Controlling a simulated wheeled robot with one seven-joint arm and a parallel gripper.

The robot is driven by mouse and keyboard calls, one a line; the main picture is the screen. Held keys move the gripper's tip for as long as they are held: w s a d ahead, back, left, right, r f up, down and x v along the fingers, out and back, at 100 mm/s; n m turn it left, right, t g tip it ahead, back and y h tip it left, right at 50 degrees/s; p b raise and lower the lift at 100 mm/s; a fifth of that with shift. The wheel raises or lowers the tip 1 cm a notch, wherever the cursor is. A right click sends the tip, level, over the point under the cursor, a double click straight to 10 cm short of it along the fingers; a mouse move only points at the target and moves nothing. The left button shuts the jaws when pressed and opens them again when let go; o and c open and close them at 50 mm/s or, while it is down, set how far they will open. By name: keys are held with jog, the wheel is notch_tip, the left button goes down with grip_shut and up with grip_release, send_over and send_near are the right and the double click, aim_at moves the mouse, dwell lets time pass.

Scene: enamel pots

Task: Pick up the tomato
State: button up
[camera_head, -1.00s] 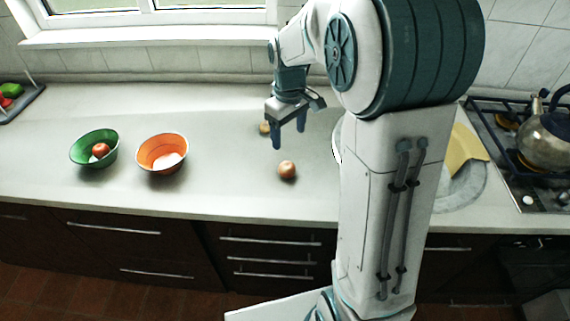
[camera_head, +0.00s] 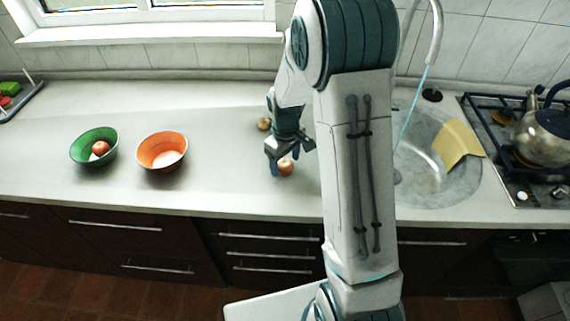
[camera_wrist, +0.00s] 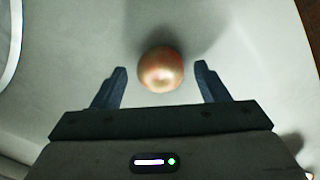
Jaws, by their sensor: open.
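A round, shiny, reddish-tan tomato (camera_head: 286,168) rests on the grey counter, partly hidden by my gripper. It also shows in the wrist view (camera_wrist: 161,70), lined up between the fingertips with a gap on each side. My gripper (camera_wrist: 161,68) is open and empty, its fingers pointing down to the counter. In the head view my gripper (camera_head: 288,172) is right at the tomato. I cannot tell whether the fingertips are level with it or a little above.
A smaller brownish round item (camera_head: 264,124) lies behind. To the left stand an orange bowl (camera_head: 150,168) with something pale inside and a green bowl (camera_head: 78,154) holding a red round item (camera_head: 100,148). A sink (camera_head: 455,192) and a stove with a kettle (camera_head: 545,132) are right.

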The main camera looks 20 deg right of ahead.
jog(key=shift+f, duration=0.55)
jog(key=c, duration=1.1)
jog(key=shift+r, duration=0.15)
